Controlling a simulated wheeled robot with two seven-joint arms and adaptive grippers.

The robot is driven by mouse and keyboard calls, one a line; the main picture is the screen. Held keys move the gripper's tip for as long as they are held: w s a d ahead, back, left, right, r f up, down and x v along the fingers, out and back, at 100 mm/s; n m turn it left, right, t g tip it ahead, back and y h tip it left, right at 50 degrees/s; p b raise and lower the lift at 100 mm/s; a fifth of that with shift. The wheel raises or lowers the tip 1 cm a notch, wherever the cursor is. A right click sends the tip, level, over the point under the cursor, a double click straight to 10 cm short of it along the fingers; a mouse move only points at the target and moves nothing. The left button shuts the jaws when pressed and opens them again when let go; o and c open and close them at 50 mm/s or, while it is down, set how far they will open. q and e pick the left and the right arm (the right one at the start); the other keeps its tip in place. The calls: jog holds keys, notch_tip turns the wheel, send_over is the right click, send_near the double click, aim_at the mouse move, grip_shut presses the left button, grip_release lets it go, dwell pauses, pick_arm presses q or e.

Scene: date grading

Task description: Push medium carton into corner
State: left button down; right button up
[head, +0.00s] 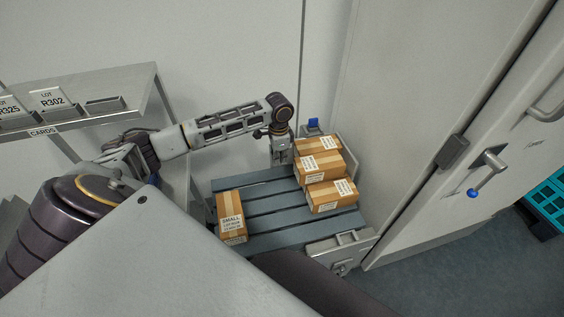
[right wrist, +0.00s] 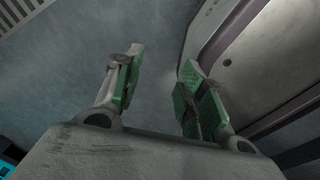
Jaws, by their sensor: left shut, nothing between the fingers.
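A slatted grey platform (head: 262,206) holds several brown taped cartons. One carton (head: 231,216) with a label reading SMALL stands alone at its left front. On its right side cartons are grouped close together: a rear one (head: 312,146), a middle one (head: 322,166) and a front one (head: 331,196). Their labels are too small to read, so I cannot tell which is medium. My left gripper (head: 281,158) points down at the platform's back edge, just left of the rear carton; it is shut and empty, and contact is unclear. My right gripper (right wrist: 160,95) is open and empty.
A metal shelf (head: 125,88) with lot cards stands at the left. A white wall is behind the platform, and a door with a handle (head: 489,167) is at the right. A teal crate (head: 547,200) sits at the far right. The platform's middle slats are clear.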

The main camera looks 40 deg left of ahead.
pick_arm(q)
jog(key=w+d+f, duration=0.2)
jog(key=w+f, duration=0.1)
jog(key=f, duration=0.6)
jog(key=shift+d+b, duration=0.3)
jog(key=shift+b, duration=0.05)
pick_arm(e)
jog(key=shift+w+d+f, duration=0.3)
jog(key=shift+w+d, duration=0.15)
